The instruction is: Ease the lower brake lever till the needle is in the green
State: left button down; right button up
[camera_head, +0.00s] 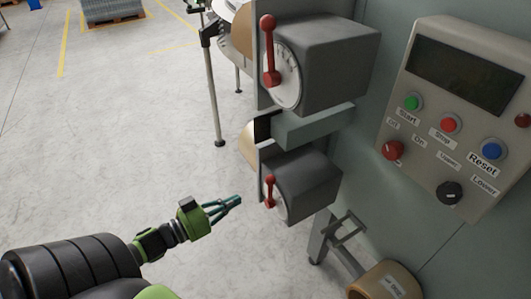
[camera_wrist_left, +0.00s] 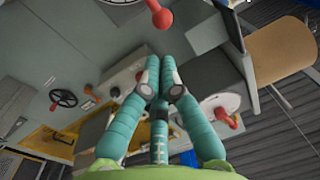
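The lower brake lever (camera_head: 269,191) is a red lever with a ball end, on a white dial on the side of the lower dark grey box (camera_head: 308,180). The upper red lever (camera_head: 268,50) is longer and sits on the upper dial (camera_head: 288,78). My left gripper (camera_head: 238,201) is left of the lower lever, apart from it, fingers pointing toward it. Its teal fingers (camera_wrist_left: 158,66) come together at the tips, with nothing between them. The needle and green zone are too small to read. My right gripper is out of view.
A control panel (camera_head: 463,110) with several buttons and knobs is at the right. A grey bracket (camera_head: 315,126) juts out between the two boxes. A brown roll (camera_head: 385,283) is at the bottom right. The floor (camera_head: 120,150) on the left is clear.

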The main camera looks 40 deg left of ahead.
aim_at(269, 191)
pick_arm(q)
jog(key=w+d+m+h+b, duration=0.1)
jog(key=w+m, duration=0.2)
jog(key=m, duration=0.3)
jog(key=w+d+f+m+g+h+b, duration=0.1)
jog(key=w+d+m, duration=0.1)
jog(key=m, duration=0.5)
jog(key=w+d+m+h, duration=0.1)
jog(key=w+d+m, duration=0.1)
jog(key=w+m, duration=0.2)
jog(key=shift+w+f+m+g+h+b, duration=0.1)
jog(key=shift+w+m+g+h+b, duration=0.1)
jog(key=shift+m, duration=0.4)
jog(key=shift+w+f+m+g+h+b, duration=0.1)
jog(key=shift+m+g+b, duration=0.1)
jog(key=shift+m, duration=0.4)
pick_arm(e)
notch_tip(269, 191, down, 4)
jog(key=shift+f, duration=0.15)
